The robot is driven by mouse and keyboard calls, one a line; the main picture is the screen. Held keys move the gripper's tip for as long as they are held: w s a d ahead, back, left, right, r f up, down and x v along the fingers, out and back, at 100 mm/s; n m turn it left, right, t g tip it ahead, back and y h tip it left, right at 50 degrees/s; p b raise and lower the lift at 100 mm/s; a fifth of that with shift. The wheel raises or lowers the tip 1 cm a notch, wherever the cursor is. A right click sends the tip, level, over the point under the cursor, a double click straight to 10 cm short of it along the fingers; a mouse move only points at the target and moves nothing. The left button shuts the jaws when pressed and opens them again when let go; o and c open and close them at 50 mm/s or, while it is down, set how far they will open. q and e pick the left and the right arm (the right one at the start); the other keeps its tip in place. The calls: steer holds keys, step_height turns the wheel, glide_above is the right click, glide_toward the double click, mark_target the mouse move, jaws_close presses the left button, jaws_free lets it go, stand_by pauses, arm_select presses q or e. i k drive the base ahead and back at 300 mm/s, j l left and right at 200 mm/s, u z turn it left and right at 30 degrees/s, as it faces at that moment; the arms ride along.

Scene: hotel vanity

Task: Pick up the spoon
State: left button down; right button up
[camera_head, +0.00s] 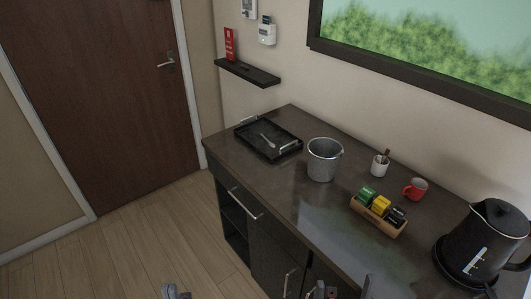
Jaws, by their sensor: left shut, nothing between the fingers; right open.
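A small silver spoon (267,141) lies in a black tray (245,146) at the far left end of the dark counter. My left gripper (175,291) is shut and empty, low at the bottom edge of the picture over the floor. My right gripper (343,291) is open at the bottom edge, by the counter's front. Both grippers are cut off by the frame and far from the spoon.
A metal bucket (323,160) stands right of the tray. Further right on the counter (290,205) are a white cup with a stick (379,167), red mug (415,188), wooden sachet box (378,219) and black kettle (477,242). A dark shelf (247,73) hangs above.

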mark_target(271, 144)
steer(key=i+j+z, duration=0.2)
steer(key=j, duration=0.15)
steer(key=i+j+z, duration=0.2)
steer(key=j, duration=0.2)
steer(key=i+j+z, duration=0.2)
steer(key=j, duration=0.25)
steer(key=i+j+z, duration=0.15)
steer(key=j, duration=0.3)
steer(key=j+z, duration=0.2)
steer(key=j, duration=0.25)
steer(key=i+j+z, duration=0.2)
steer(key=j, duration=0.25)
steer(key=i, duration=0.35)
